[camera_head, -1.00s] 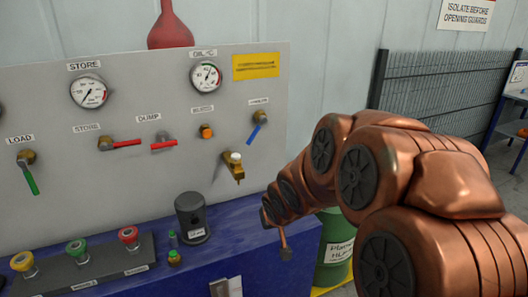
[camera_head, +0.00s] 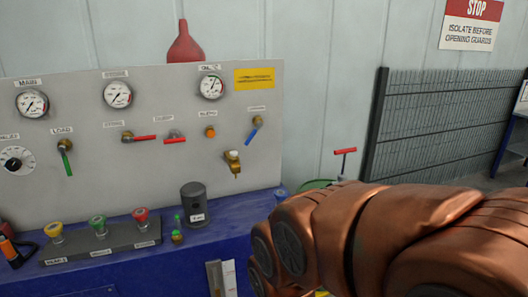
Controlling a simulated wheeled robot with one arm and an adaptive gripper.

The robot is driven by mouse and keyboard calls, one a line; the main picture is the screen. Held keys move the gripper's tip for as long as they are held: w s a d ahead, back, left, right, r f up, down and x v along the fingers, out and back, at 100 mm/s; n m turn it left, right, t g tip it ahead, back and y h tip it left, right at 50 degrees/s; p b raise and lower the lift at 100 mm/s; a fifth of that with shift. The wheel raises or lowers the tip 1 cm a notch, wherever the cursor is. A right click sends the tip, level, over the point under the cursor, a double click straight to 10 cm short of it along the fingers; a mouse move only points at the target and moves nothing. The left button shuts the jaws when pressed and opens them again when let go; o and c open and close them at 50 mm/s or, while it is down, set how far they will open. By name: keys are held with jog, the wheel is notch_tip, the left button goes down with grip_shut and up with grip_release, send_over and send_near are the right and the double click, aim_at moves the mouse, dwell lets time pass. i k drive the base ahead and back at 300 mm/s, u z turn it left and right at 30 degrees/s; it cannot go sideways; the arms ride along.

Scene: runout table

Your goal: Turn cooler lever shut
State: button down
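A blue-handled lever (camera_head: 253,132) sits on a brass valve at the right end of the grey panel (camera_head: 200,180). Its handle slants down and to the left. The small label above it is too small to read, so I cannot confirm that it is the cooler lever. My copper-coloured arm fills the lower right, below and to the right of the lever and apart from it. My gripper is not visible in this view.
Red levers (camera_head: 140,137), a green lever (camera_head: 66,160) and a brass tap (camera_head: 232,165) share the panel. A dark cylinder (camera_head: 194,205) and coloured buttons stand on the blue bench (camera_head: 150,270). A red T-handle (camera_head: 344,152) rises beyond the bench's right end.

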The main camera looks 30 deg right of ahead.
aim_at(259, 123)
jog(key=k, duration=0.1)
jog(key=u, duration=1.3)
jog(key=i, duration=1.2)
jog(key=z, duration=1.6)
jog(key=i, duration=0.5)
jog(key=u, duration=0.05)
